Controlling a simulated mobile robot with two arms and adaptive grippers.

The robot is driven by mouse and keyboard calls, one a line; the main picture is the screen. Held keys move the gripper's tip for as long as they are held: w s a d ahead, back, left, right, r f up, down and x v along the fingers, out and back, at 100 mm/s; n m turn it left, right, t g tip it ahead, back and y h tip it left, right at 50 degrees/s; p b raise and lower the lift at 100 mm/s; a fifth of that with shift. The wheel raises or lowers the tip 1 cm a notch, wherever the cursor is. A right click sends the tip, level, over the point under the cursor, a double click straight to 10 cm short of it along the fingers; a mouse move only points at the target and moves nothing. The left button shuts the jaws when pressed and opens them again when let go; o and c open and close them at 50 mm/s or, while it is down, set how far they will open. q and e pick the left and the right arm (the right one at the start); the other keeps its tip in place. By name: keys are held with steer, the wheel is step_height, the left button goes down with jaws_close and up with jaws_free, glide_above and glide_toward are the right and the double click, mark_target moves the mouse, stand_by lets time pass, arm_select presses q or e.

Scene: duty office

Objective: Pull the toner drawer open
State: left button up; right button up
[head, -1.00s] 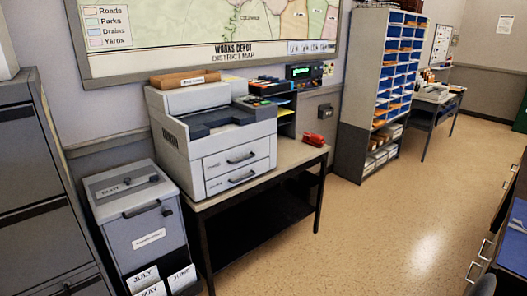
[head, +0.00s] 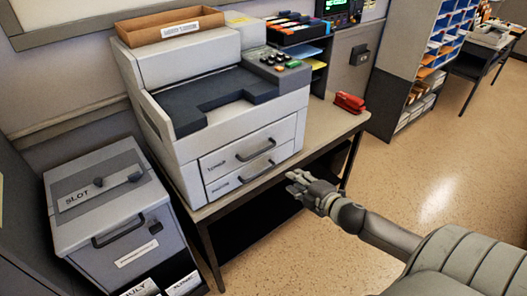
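A grey and white copier (head: 180,110) stands on a table against the wall. Its front has two stacked drawers, both shut: an upper drawer (head: 228,160) and a lower drawer (head: 228,184), each with a dark bar handle. Each has a small label at its left that is too small to read surely, so I cannot tell which is the toner drawer. My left gripper is not in view.
The table (head: 325,125) carries a red stapler (head: 349,102) at its right end. A grey slot box (head: 108,205) stands at the left, close to the copier. A cardboard tray (head: 170,26) lies on the copier. Open floor (head: 420,150) lies to the right.

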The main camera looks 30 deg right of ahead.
steer(key=a+r+n+t+y, duration=0.1)
steer(key=a+r+n, duration=0.25)
steer(key=r, duration=0.45)
glide_toward(262, 152)
steer(key=shift+w, duration=1.3)
steer(key=shift+m, duration=0.45)
steer(key=x, duration=0.2)
steer(key=p+x, duration=0.1)
steer(key=x, duration=0.1)
steer(key=shift+w+a+f, duration=0.1)
steer(key=shift+w+f, duration=0.2)
steer(key=shift+f, duration=0.15)
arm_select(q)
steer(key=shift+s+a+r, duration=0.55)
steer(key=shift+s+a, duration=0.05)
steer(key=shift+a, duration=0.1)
arm_select(e)
steer(key=shift+x, duration=0.95)
steer(key=shift+f, duration=0.1)
jaws_close()
